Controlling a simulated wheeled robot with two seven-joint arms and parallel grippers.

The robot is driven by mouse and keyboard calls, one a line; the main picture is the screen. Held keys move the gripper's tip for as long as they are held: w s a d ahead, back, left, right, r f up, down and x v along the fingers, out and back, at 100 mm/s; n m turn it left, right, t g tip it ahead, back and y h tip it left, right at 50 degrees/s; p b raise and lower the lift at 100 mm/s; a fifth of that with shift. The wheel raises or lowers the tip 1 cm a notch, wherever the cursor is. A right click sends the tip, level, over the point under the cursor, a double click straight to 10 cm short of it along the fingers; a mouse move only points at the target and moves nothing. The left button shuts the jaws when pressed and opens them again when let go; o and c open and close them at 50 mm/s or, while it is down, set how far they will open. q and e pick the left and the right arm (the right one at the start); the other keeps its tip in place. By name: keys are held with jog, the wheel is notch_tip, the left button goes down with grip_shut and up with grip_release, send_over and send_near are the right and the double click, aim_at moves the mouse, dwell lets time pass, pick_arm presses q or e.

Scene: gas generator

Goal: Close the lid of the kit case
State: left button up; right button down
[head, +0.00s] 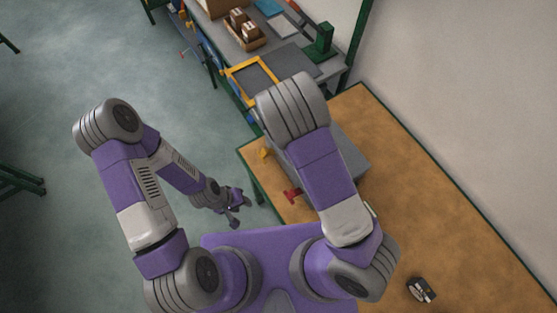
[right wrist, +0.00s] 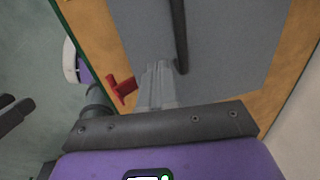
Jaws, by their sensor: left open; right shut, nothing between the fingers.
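The grey kit case (head: 353,160) lies on the wooden table, mostly hidden behind my right arm in the head view. In the right wrist view its flat grey surface (right wrist: 228,45) fills the upper middle, with a dark bar (right wrist: 179,30) across it. I cannot tell how far the lid is open. A red T-shaped part (right wrist: 122,88) is beside the case; it also shows in the head view (head: 292,194). My right gripper (right wrist: 160,70) is shut and empty, over the case's near side. My left gripper (head: 241,208) is open and empty, off the table's left edge.
The wooden table (head: 455,235) is clear to the right, except for a small black object (head: 421,290). A yellow part (head: 266,153) is at the table's left edge. A workbench behind holds a yellow frame (head: 236,70), boxes (head: 240,22) and a green stand (head: 323,42).

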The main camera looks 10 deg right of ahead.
notch_tip(320, 180, up, 2)
jog(key=shift+a+p, duration=0.1)
jog(key=shift+p, duration=0.5)
jog(key=s+a+r, duration=0.1)
jog(key=s+a, duration=0.3)
jog(key=a, duration=0.5)
jog(key=shift+s+r+b, duration=0.25)
jog(key=shift+r+b, duration=0.05)
jog(key=shift+b, duration=0.1)
